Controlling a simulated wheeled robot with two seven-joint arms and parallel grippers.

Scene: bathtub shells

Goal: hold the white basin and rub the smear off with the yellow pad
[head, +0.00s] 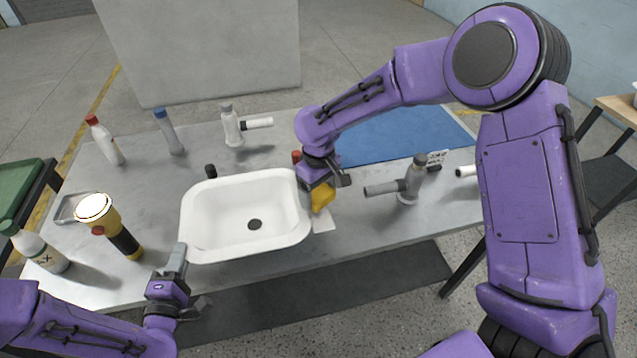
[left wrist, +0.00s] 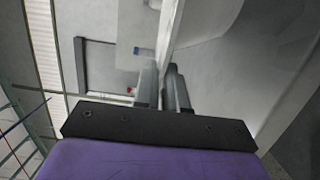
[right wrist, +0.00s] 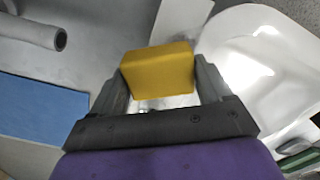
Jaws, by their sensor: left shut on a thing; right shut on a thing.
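The white basin (head: 222,208) sits on the grey table, with a dark drain hole in its floor. My left gripper (head: 177,258) is shut on the basin's rim at its front left corner; the left wrist view shows the fingers (left wrist: 165,85) around a thin pale edge. My right gripper (head: 319,182) is at the basin's right side, just outside the rim. It is shut on the yellow pad (head: 322,197), a block that shows between the fingers in the right wrist view (right wrist: 158,72). I cannot make out a smear on the basin.
A blue mat (head: 405,136) lies behind my right arm. A grey pipe fitting (head: 410,182) stands right of the pad, another (head: 233,125) behind the basin. A yellow-and-black container (head: 124,241) and several bottles stand at the left. A pale flat piece (head: 323,219) lies by the basin.

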